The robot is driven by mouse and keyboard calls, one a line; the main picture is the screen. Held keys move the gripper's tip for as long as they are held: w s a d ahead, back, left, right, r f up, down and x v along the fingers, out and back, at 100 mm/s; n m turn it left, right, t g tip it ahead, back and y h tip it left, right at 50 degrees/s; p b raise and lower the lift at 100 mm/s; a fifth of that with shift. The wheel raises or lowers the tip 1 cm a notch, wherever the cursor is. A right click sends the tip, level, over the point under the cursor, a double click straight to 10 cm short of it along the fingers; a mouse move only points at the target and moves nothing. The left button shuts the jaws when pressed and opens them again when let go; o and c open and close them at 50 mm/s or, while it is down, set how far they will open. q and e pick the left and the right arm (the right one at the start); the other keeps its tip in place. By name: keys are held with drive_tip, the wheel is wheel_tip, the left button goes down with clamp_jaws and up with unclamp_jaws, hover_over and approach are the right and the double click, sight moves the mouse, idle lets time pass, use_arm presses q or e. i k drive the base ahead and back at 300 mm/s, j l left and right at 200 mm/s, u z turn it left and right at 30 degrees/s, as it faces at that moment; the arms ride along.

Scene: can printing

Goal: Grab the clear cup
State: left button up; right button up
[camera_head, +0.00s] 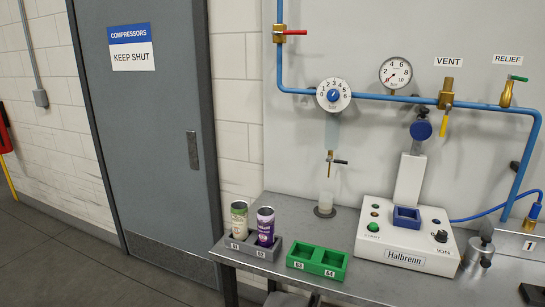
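The clear cup (326,202) stands upright on a small round dark base on the grey bench, below a small brass tap (331,163). It is small and see-through, and I cannot tell if anything is in it. I make out no gripper near it. Neither of my grippers can be clearly seen in this view. A greyish shape at the bottom edge, under the bench front, is cut off and I cannot tell what it is.
A grey holder (262,252) with a green-white can (239,218) and a purple can (265,226) stands left of the cup. An empty green holder (317,262) is in front. The white Halbrenn machine (405,240) stands right. Blue pipes run behind.

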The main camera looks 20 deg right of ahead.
sight(326, 203)
drive_tip(key=z, duration=1.15)
